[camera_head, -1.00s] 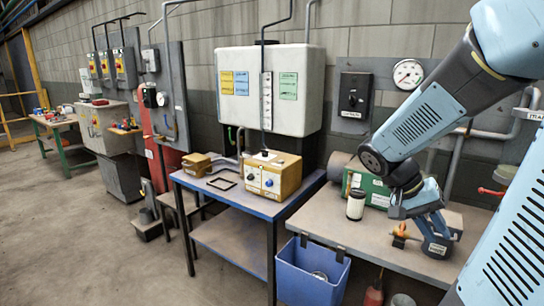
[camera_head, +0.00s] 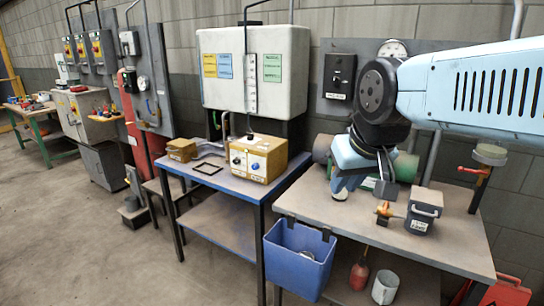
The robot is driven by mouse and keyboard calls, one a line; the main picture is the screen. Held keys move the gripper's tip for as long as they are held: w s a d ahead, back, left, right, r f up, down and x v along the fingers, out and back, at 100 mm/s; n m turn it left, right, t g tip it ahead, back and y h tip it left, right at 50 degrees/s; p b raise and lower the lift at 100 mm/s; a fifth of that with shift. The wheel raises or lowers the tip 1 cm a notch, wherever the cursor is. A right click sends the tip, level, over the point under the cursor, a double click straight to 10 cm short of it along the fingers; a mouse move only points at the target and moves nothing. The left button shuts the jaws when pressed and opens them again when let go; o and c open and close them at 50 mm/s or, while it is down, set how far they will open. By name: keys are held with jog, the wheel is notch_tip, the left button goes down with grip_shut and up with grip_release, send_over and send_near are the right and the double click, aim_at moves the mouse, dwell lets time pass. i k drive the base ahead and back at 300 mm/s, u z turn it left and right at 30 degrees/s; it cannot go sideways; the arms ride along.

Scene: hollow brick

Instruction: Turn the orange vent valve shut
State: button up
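A small orange fitting (camera_head: 385,212) sits on the grey bench at right, left of a dark box; it looks like the orange vent valve, but its handle position is too small to read. My arm reaches in from the right edge and bends down over the bench. My gripper (camera_head: 385,188) is a small dark shape at the arm's lower end, above and behind the orange fitting in the picture. A gap shows between them. Its fingers are too small and dark to tell whether they are open. A red-handled pipe fitting (camera_head: 476,171) stands farther right.
The grey bench (camera_head: 310,207) also carries a dark box with a handle (camera_head: 423,211) and a green cylinder (camera_head: 405,166) behind my arm. A blue bin (camera_head: 290,262) hangs at its front left. A yellow box (camera_head: 258,157) stands on the blue table. Bench front is mostly clear.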

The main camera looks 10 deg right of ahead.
aim_at(386, 205)
jog(key=u, duration=0.65)
jog(key=k, duration=1.55)
jog(key=z, duration=0.9)
jog(key=i, duration=1)
